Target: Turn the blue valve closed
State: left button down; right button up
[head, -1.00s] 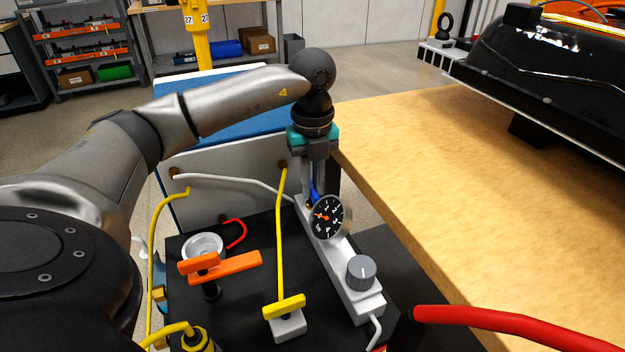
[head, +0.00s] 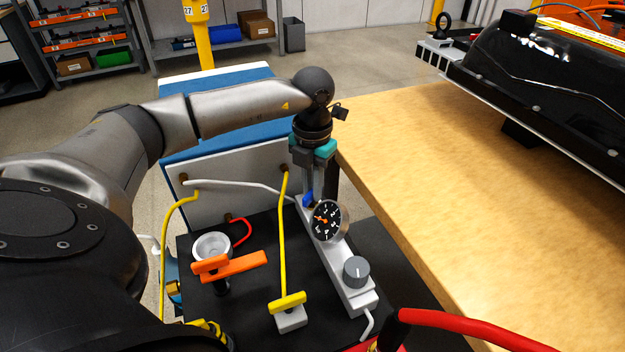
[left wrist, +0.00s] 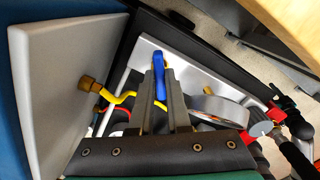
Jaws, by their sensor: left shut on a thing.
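The blue valve (head: 308,201) is a small blue handle on the white manifold bar (head: 347,281), behind the round black gauge (head: 326,222). My left gripper (head: 312,190) points down over it, with its fingers shut on the handle. In the left wrist view the blue valve (left wrist: 159,74) shows as a narrow blue bar between the two fingertips (left wrist: 160,88). The fingers hide part of the handle, and the valve's stem is hidden. My right gripper is not in view.
An orange handle (head: 232,266) and a yellow handle (head: 287,303) stand on the black top, left of the manifold. A grey knob (head: 356,271) is at the manifold's near end. A wooden table (head: 440,170) lies right. A red hose (head: 470,328) crosses the lower right.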

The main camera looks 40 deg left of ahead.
pick_arm(q)
jog(key=m+p, duration=0.1)
jog(key=m, duration=0.2)
jog(key=shift+r+m, duration=0.1)
jog(key=shift+m, duration=0.2)
jog(key=shift+m+p, duration=0.4)
jog(key=shift+m, duration=1.1)
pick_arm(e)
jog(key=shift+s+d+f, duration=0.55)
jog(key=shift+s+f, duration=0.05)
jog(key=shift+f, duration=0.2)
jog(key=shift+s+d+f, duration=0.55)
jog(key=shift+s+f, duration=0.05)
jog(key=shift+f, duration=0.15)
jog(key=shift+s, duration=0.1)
pick_arm(q)
jog(key=c, duration=0.9)
grip_release()
